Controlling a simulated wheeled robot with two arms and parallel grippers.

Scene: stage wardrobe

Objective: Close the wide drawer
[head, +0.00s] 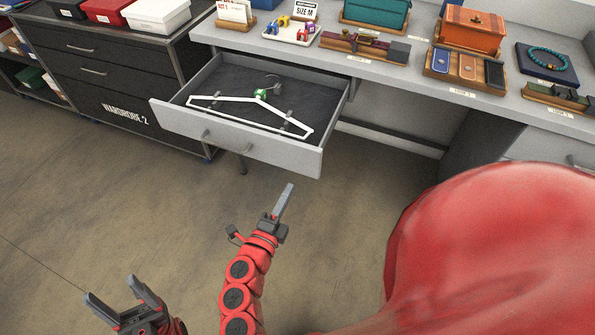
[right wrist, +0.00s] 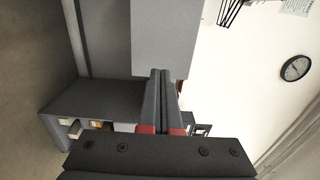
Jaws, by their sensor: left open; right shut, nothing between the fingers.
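The wide drawer (head: 270,152) is a grey drawer under the grey counter, pulled well out, with its front panel and bar handle facing me. A white hanger (head: 225,98) with a green piece at its hook lies inside. My right gripper (head: 287,190) is shut and empty, in front of and below the drawer's right front corner in the head view, apparently apart from it. In the right wrist view its shut fingers (right wrist: 164,75) point at a grey panel; I cannot tell if they touch. My left gripper (head: 111,288) is open and empty at the lower left, away from the drawer.
A dark cabinet (head: 130,80) marked Wardrobe 2 stands left of the drawer. The grey counter (head: 405,80) above carries boxes, trays and a bracelet stand (head: 547,62). The floor (head: 120,195) in front of the drawer is clear. A large red part of my body fills the lower right.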

